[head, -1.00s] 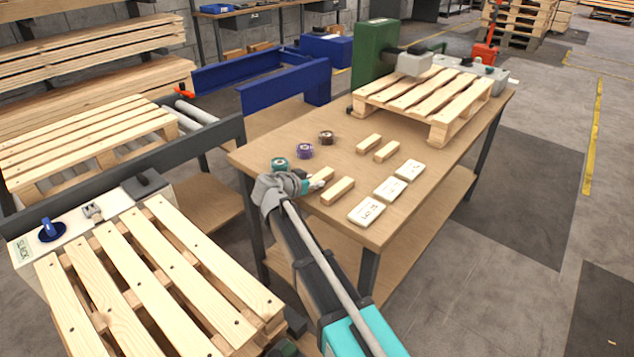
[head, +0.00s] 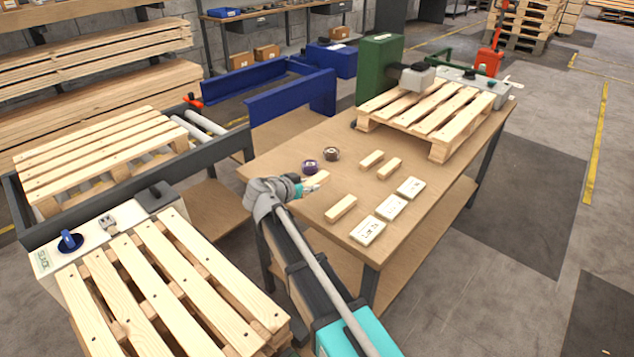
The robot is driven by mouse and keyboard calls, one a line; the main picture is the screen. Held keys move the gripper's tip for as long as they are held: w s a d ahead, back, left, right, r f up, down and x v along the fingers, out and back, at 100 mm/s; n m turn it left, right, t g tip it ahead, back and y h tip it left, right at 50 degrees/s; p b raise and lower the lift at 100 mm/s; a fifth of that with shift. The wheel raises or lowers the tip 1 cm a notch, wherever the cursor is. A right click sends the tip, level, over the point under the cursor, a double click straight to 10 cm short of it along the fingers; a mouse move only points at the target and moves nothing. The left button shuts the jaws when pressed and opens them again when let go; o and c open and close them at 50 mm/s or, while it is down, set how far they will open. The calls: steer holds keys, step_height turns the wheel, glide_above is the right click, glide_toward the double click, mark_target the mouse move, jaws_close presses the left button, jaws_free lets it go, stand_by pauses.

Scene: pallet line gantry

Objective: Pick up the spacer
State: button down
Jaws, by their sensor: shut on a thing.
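My gripper (head: 312,187) is over the near left part of the workbench. It is shut on a small pale wooden spacer block (head: 319,178), which shows partly beyond the fingertips. The block appears slightly raised off the bench, though the gap beneath it is hard to see. Similar wooden blocks lie on the bench: one in front (head: 341,208), and two farther back, one (head: 371,159) beside the other (head: 389,168).
A purple roll (head: 310,167) and a brown roll (head: 331,154) stand beyond my gripper. White labelled packs (head: 367,230) line the right side of the workbench (head: 300,222). A pallet (head: 433,112) sits at its far end. Another slatted pallet (head: 150,290) is at left.

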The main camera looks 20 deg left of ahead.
steer(key=p+v, duration=0.4)
steer(key=v, duration=0.7)
steer(key=shift+w+r, duration=0.2)
steer(key=shift+r, duration=0.15)
steer(key=shift+r, duration=0.1)
step_height(320, 180, up, 10)
steer(key=p, duration=1)
stand_by(1.5)
